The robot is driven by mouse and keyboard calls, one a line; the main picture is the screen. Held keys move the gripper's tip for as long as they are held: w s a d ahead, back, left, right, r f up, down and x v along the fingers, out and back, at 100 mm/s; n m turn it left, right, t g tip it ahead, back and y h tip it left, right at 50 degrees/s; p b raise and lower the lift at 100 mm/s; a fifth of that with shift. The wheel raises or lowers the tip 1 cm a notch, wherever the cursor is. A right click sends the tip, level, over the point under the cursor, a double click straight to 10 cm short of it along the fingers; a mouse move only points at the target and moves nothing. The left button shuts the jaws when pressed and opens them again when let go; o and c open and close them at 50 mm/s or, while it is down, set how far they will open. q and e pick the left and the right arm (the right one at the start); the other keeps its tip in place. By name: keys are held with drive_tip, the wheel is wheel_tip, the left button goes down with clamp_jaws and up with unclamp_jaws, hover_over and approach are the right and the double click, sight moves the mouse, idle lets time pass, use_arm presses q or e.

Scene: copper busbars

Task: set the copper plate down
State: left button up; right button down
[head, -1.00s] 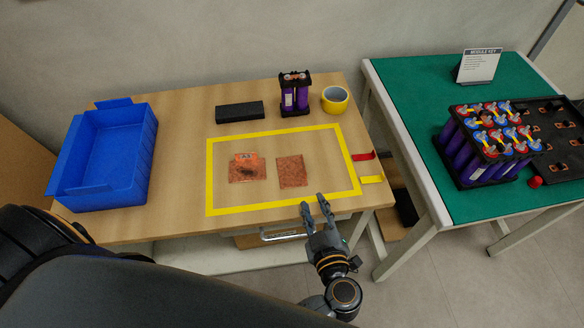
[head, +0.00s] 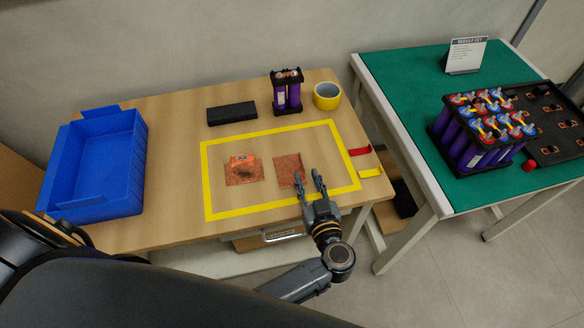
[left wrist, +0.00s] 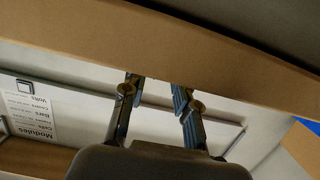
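Two copper plates lie flat inside the yellow taped rectangle (head: 268,213) on the wooden table. The left plate (head: 238,178) has an orange piece and a dark mark on it; the right plate (head: 287,172) looks plain.
A blue bin (head: 97,207) stands at the left. A green-topped table (head: 410,100) at the right holds a larger battery module (head: 480,135).

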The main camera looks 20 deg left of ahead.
sight(303, 172)
use_arm(q)
drive_tip(key=x, duration=0.5)
drive_tip(key=shift+f, duration=0.15)
drive_tip(key=shift+d, duration=0.1)
clamp_jaws()
